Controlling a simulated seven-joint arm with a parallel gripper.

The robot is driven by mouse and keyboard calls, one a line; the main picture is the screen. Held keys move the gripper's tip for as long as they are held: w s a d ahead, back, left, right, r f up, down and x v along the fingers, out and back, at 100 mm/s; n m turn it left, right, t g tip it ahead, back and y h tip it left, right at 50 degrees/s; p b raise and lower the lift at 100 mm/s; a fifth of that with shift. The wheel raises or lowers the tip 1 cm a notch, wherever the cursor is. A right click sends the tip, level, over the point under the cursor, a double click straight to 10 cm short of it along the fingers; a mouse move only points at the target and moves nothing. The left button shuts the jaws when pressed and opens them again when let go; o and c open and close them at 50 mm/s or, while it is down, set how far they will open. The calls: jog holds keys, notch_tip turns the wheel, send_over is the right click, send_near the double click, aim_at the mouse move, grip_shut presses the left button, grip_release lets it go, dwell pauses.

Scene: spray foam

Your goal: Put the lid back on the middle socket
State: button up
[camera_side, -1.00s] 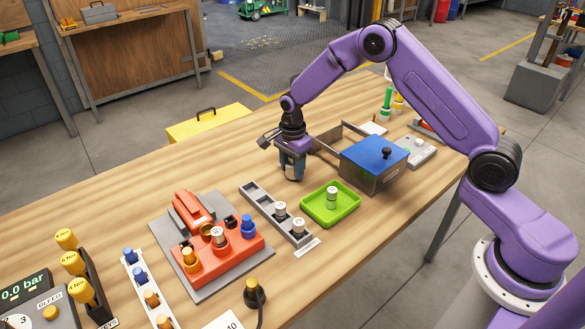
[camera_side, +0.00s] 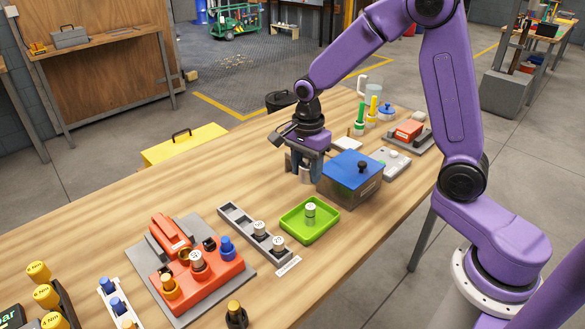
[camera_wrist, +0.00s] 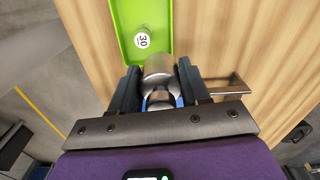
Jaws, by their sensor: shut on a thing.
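My gripper (camera_side: 305,178) is beside the left end of the blue-lidded grey box (camera_side: 352,186). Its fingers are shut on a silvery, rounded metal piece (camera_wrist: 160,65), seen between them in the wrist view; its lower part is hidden. I cannot tell whether this piece is the lid. The orange block (camera_side: 212,276) holds a gold cap (camera_side: 169,286), a middle white-topped piece (camera_side: 197,262) and a blue cap (camera_side: 227,246) in its front row. A pale cap marked 30 (camera_wrist: 142,41) stands upright in the green tray (camera_wrist: 121,12).
Yellow-topped tools stand at front left. A yellow toolbox (camera_side: 185,147) is beyond the table. Back-left wood is clear.

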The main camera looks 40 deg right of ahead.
aim_at(195, 256)
jog(key=shift+s+r, duration=0.3)
jog(key=shift+s, duration=0.3)
jog(key=w+a+n, duration=0.3)
jog(key=a+n, duration=0.2)
jog(key=a, duration=1)
jog(key=shift+w+r, duration=0.2)
jog(key=shift+r, duration=0.25)
jog(key=a+n, duration=0.1)
jog(key=a, duration=0.4)
jog(key=s+a+n, duration=0.1)
jog(key=a+n, duration=0.1)
jog(key=a, duration=0.3)
jog(key=s+a+n, duration=0.1)
jog(key=a, duration=0.4)
jog(key=shift+a+r+n, duration=0.1)
jog(key=shift+a+n, duration=0.2)
jog(key=shift+n, duration=0.1)
jog(key=shift+s+f, duration=0.1)
jog(key=shift+f, duration=3.05)
jog(key=shift+a+f, duration=0.1)
jog(key=shift+f, duration=0.05)
jog(key=o, duration=1.6)
